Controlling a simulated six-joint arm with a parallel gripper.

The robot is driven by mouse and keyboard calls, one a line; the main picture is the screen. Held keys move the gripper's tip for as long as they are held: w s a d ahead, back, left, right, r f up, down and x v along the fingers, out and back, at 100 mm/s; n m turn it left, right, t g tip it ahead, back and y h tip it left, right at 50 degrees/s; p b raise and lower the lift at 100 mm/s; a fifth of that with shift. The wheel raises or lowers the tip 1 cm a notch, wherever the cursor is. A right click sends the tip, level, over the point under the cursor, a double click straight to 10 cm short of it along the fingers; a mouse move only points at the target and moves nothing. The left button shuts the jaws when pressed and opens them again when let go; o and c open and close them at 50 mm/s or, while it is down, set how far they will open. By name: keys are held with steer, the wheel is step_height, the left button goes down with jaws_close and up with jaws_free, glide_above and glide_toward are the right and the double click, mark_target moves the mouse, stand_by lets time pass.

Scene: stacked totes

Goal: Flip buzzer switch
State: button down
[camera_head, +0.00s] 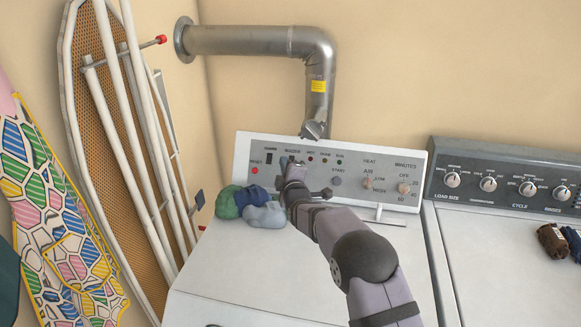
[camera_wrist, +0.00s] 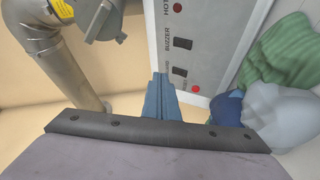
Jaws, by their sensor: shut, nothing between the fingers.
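The buzzer switch (camera_wrist: 183,43) is a small black rocker on the dryer's light control panel (camera_head: 400,157), beside the BUZZER label in the wrist view. In the head view my gripper hides it. A second black switch (camera_wrist: 180,86) sits next to it; it also shows in the head view (camera_head: 269,159). My gripper (camera_wrist: 160,79) is shut and empty. Its tips are at the panel's label side, beside the second switch in the wrist view and short of the buzzer switch. In the head view my gripper (camera_head: 285,162) is in front of the panel's left part. I cannot tell whether it touches the panel.
Green, blue and grey cloth bundles (camera_head: 265,216) lie on the dryer top left of my arm. A metal duct (camera_head: 250,41) comes down behind the panel. A red reset button (camera_head: 254,170) and two knobs (camera_head: 404,188) are on the panel. A washer (camera_head: 500,240) stands right.

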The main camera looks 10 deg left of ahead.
steer(key=w+f+b, duration=0.3)
steer(key=w+f, duration=0.1)
steer(key=shift+w, duration=0.3)
steer(key=shift+w+f+b, duration=0.35)
steer(key=shift+w+b, duration=0.35)
steer(key=shift+w+f+b, duration=0.2)
steer(key=shift+w+b, duration=0.05)
steer(key=shift+b, duration=0.05)
stand_by(1.5)
steer(key=shift+w, duration=0.15)
steer(key=shift+w+f, duration=0.25)
stand_by(0.8)
steer(key=shift+s+r, duration=0.1)
steer(key=shift+r, duration=0.05)
steer(key=shift+s+r, duration=0.35)
steer(key=shift+s, duration=0.2)
stand_by(0.3)
